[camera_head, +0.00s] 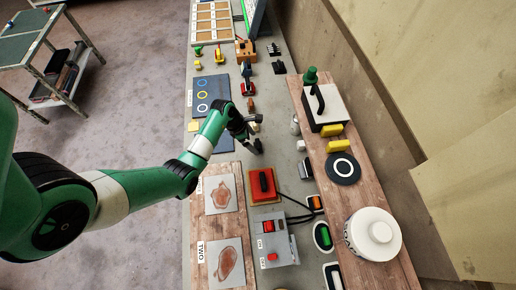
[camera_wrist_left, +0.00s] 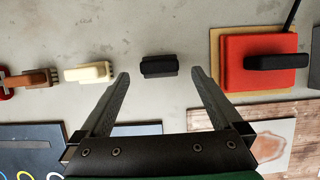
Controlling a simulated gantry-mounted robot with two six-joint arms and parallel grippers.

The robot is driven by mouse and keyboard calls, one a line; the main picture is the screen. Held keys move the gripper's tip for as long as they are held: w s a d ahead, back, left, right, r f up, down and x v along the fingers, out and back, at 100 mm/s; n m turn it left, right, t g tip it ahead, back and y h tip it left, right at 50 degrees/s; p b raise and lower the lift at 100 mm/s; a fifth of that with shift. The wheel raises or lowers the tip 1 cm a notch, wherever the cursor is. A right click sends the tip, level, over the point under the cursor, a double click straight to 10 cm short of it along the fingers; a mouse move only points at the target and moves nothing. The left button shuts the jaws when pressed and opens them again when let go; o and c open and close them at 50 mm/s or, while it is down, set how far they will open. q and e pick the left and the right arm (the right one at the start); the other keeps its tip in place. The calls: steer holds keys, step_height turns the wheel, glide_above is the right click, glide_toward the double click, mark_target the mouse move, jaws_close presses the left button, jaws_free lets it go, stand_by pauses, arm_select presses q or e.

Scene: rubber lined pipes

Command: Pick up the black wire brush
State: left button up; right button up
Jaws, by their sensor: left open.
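The black wire brush (camera_wrist_left: 159,66) lies on the grey bench top in the left wrist view, seen between and just ahead of my fingertips. My left gripper (camera_wrist_left: 161,75) is open, one finger to each side of the brush, with nothing held. In the head view my left gripper (camera_head: 249,134) is over the middle of the bench. There its dark fingers and the brush are hard to tell apart. My right gripper is not in view.
A cream-handled brush (camera_wrist_left: 90,72) and a brown one (camera_wrist_left: 32,79) lie left of the black brush. A red block with a black handle (camera_wrist_left: 235,78) stands to the right. A wooden shelf board (camera_head: 318,152) runs along the wall side, with a white jar (camera_head: 373,235).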

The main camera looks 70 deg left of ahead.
mark_target(258, 145)
arm_select(q)
steer(key=b+x, duration=0.2)
steer(key=x, duration=0.3)
steer(key=shift+w+f, duration=0.1)
steer(key=shift+f, duration=0.05)
steer(key=c, duration=1.5)
steer(key=shift+r, duration=0.2)
steer(key=shift+r, duration=0.25)
step_height(258, 145, up, 3)
steer(key=shift+f+p, duration=0.15)
steer(key=shift+p, duration=0.55)
steer(key=s+d+r+p, duration=0.2)
steer(key=d+r, duration=0.1)
steer(key=d, duration=0.1)
steer(key=s+d+r+p, duration=0.1)
steer(key=s+d+r, duration=0.2)
steer(key=s+d+r+p, duration=0.2)
steer(key=s+d+r, duration=0.1)
steer(key=d, duration=0.1)
steer(key=shift+d+r+p, duration=0.25)
steer(key=shift+d+p, duration=0.05)
steer(key=shift+p, duration=0.05)
